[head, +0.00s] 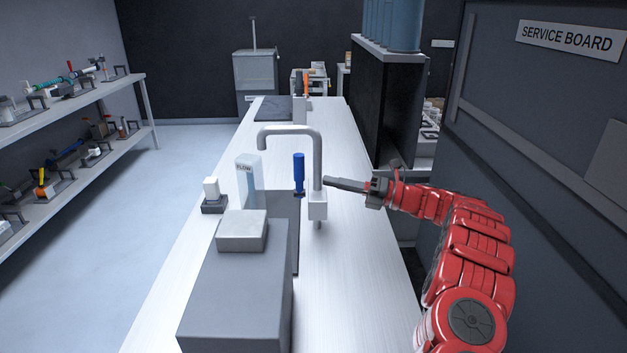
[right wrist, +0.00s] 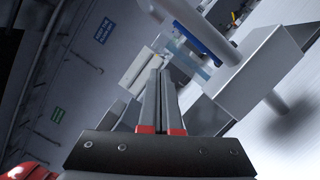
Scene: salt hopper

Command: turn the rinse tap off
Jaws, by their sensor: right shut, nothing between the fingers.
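The rinse tap (head: 318,155) is a grey bent pipe rising from a pale block (head: 317,206), its spout reaching left. A blue lever (head: 299,174) stands upright just left of the pipe. The lever also shows in the right wrist view (right wrist: 200,40), beyond my fingertips and partly behind the pipe. A clear column marked FLOW (head: 249,182) stands left of the lever; I cannot tell whether water runs. My right gripper (head: 328,181) is shut and empty, its tips close to the pipe's right side, just above the block. My left gripper is not in view.
A large grey box (head: 236,300) with a smaller block on top fills the near left of the white counter (head: 350,260). A small dark-based white item (head: 212,196) stands at the left edge. The counter right of the tap is bare. A dark shelf unit (head: 372,110) stands behind right.

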